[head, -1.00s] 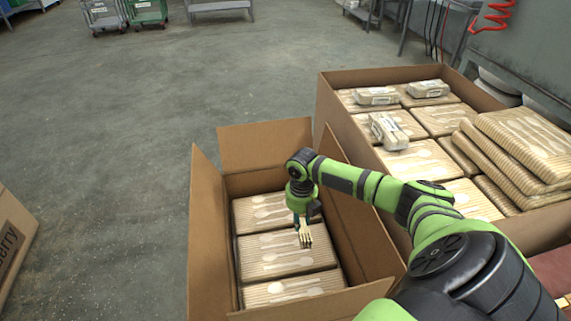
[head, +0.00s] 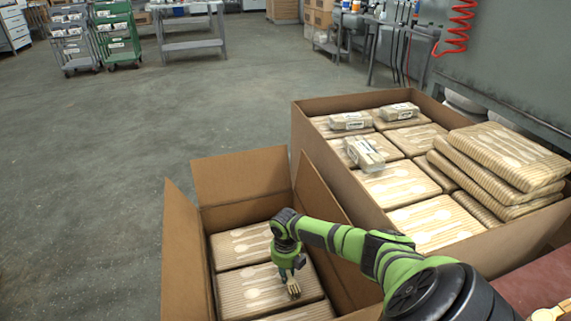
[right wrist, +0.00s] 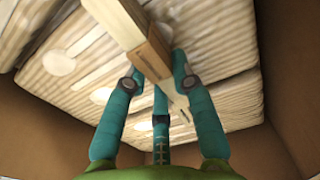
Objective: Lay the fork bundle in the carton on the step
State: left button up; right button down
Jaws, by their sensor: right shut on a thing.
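The fork bundle (head: 293,288) is a pale wooden bunch with a band around it, held in my right gripper (head: 291,272). In the right wrist view the bundle (right wrist: 128,28) runs slantwise between the teal fingers of the right gripper (right wrist: 158,88), which are shut on it. An open brown carton (head: 240,176) with raised flaps surrounds the gripper. Inside lie striped packs (head: 240,244) with spoon pictures. The bundle is over the middle pack; I cannot tell whether it touches it. What the carton stands on is hidden. My left gripper is not in view.
A larger carton (head: 318,160) stands close on the right, holding striped packs, several small wrapped bundles (head: 365,153) and a leaning stack of packs (head: 500,160). A reddish surface (head: 525,290) is at lower right. The floor (head: 110,130) to the left is clear.

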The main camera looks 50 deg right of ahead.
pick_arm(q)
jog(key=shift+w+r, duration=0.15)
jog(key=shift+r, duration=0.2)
pick_arm(e)
jog(key=c, duration=1)
grip_release()
jog(key=shift+c, duration=0.2)
notch_tip(320, 180, up, 6)
jog(key=shift+r+p, duration=0.25)
jog(key=shift+p, duration=0.95)
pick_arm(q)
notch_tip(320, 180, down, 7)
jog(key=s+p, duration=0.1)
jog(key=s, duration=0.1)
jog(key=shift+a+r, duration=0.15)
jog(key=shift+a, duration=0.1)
pick_arm(e)
jog(key=shift+r, duration=2.85)
